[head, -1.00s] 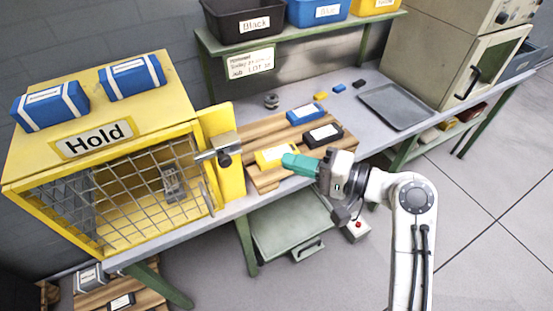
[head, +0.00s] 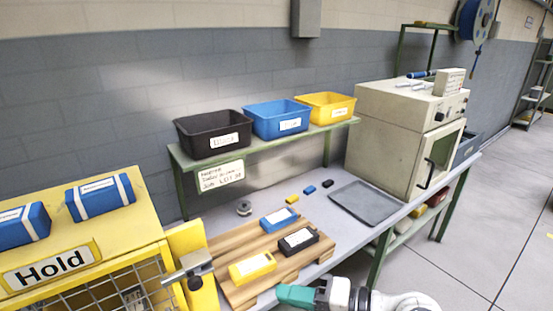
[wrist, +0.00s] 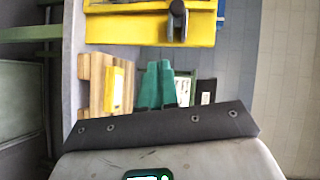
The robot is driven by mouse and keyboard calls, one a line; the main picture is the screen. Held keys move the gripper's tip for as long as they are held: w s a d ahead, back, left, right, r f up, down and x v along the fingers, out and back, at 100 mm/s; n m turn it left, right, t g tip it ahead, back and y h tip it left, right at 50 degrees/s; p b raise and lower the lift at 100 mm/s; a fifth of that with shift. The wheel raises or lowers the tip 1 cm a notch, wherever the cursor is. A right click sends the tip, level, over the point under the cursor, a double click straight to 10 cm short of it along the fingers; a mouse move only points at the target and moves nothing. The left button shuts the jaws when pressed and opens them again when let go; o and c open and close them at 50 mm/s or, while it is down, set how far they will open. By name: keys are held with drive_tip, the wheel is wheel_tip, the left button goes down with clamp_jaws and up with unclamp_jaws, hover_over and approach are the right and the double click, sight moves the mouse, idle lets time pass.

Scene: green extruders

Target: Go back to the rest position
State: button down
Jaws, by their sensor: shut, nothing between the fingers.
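My gripper (head: 290,294) has green fingers and shows at the bottom edge of the head view, just right of the yellow block (head: 252,267) on the wooden board. The fingers are shut and empty. In the wrist view my gripper (wrist: 156,85) points toward the yellow cage, with the wooden board (wrist: 92,85) to its left. Most of my arm lies below the head view's frame.
The wooden board (head: 222,247) also holds a blue block (head: 279,219) and a black block (head: 298,241). A grey tray (head: 365,203) lies before the oven (head: 395,140). The yellow Hold cage (head: 60,235) stands left. Floor at right is clear.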

drive_tip(key=s+d+f+g+h, duration=0.1)
drive_tip(key=s+d+f+h, duration=0.4)
drive_tip(key=f, duration=0.3)
drive_tip(key=s+d+f+h, duration=0.3)
drive_tip(key=s+d+f, duration=0.3)
drive_tip(key=f, duration=0.2)
drive_tip(key=s+d+f+n+g+h, duration=0.1)
drive_tip(key=s+d+f+h, duration=0.1)
drive_tip(key=s+d, duration=0.4)
drive_tip(key=s+d+f+n+g+h, duration=0.1)
drive_tip(key=s+d+h, duration=0.4)
drive_tip(key=s, duration=0.7)
drive_tip(key=shift+d+f+g, duration=0.8)
drive_tip(key=shift+d+f, duration=0.15)
drive_tip(key=shift+d, duration=0.1)
